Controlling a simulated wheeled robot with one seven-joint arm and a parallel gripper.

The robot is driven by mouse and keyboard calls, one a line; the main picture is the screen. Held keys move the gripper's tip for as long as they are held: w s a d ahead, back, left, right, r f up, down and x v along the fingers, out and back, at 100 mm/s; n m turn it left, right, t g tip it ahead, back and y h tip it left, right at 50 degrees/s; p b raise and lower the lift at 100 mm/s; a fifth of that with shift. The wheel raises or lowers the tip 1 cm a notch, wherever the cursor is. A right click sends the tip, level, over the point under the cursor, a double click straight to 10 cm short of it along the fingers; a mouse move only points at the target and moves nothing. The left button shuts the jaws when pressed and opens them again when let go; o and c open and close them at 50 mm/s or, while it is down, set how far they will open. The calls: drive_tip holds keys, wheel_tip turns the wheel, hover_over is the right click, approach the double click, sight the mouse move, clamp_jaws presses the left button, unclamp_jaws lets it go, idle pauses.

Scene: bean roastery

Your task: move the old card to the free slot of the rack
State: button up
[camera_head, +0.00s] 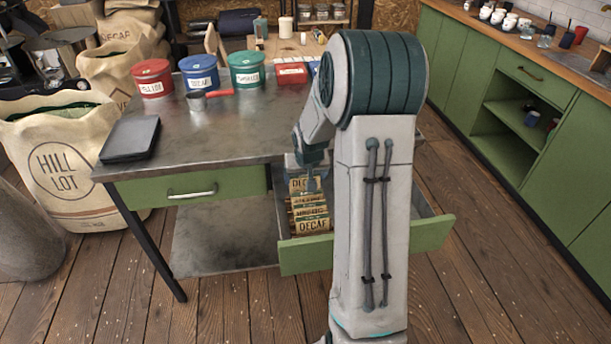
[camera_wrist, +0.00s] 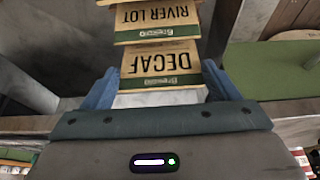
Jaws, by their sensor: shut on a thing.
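My gripper (camera_head: 307,178) is over the open drawer and is shut on a tan card marked DECAF (camera_head: 300,184). In the wrist view this DECAF card (camera_wrist: 160,66) sits between the two blue fingers of my gripper (camera_wrist: 160,88). A card marked RIVER LOT (camera_wrist: 158,20) is just beyond it. The head view shows several tan cards in a row in the drawer, with another DECAF card (camera_head: 311,225) at the front. The rack under the cards is mostly hidden. I cannot tell the free slot, or whether the held card clears the rack.
The drawer (camera_head: 420,238) stands open under the metal worktable (camera_head: 225,140). Sacks are at left; floor at right is clear.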

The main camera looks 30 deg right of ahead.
drive_tip(key=shift+f+b, duration=1.6)
drive_tip(key=shift+f, duration=0.25)
idle(0.5)
drive_tip(key=o, duration=0.9)
drive_tip(key=shift+c, duration=0.2)
drive_tip(key=shift+r, duration=0.15)
drive_tip(key=p+v, duration=0.1)
drive_tip(key=v, duration=1.2)
drive_tip(key=shift+r, duration=0.3)
drive_tip(key=shift+s, duration=0.1)
